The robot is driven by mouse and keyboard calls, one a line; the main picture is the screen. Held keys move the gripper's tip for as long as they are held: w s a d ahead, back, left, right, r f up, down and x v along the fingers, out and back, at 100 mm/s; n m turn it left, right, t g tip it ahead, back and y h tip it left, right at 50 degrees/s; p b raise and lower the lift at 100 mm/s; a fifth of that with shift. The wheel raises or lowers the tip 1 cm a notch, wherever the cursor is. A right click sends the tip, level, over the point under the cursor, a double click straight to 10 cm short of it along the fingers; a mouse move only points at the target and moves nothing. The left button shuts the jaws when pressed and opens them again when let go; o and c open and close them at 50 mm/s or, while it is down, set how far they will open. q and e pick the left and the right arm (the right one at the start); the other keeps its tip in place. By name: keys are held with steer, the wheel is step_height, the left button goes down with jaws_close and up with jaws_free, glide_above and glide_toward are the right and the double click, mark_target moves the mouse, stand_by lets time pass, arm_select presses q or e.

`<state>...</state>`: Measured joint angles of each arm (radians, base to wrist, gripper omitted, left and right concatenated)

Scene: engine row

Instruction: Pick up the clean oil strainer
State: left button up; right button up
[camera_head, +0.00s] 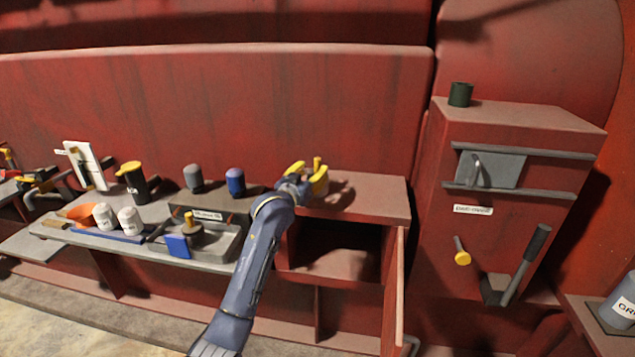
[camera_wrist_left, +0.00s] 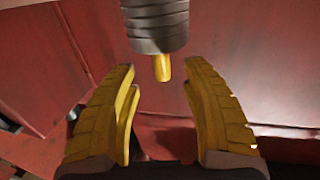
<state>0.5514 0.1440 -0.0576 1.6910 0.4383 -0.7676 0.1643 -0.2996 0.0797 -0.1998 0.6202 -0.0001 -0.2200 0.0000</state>
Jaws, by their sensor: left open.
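A grey ribbed cylinder with a yellow peg, which looks like the oil strainer (camera_wrist_left: 155,22), shows at the top of the left wrist view, partly cut off. Its yellow peg points down between my fingertips, with a gap on both sides. In the head view my left gripper (camera_head: 308,174) is over the top of the red cabinet (camera_head: 372,196), its yellow fingers apart. A yellow peg there (camera_head: 317,163) stands up by the fingers; the grey body is hidden. My right gripper is not in view.
The bench (camera_head: 150,212) left of the cabinet holds white tubs (camera_head: 128,220), an orange funnel (camera_head: 80,213), a black yellow-topped container (camera_head: 134,184), a grey can (camera_head: 193,178) and a blue can (camera_head: 235,181). The cabinet door (camera_head: 393,290) hangs open. A tall red case (camera_head: 500,210) stands right.

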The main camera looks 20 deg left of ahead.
mark_target(316, 166)
arm_select(q)
steer(key=shift+w+d, duration=0.2)
steer(key=shift+w, duration=2.2)
steer(key=shift+c, duration=0.5)
jaws_close()
steer(key=shift+r, duration=0.1)
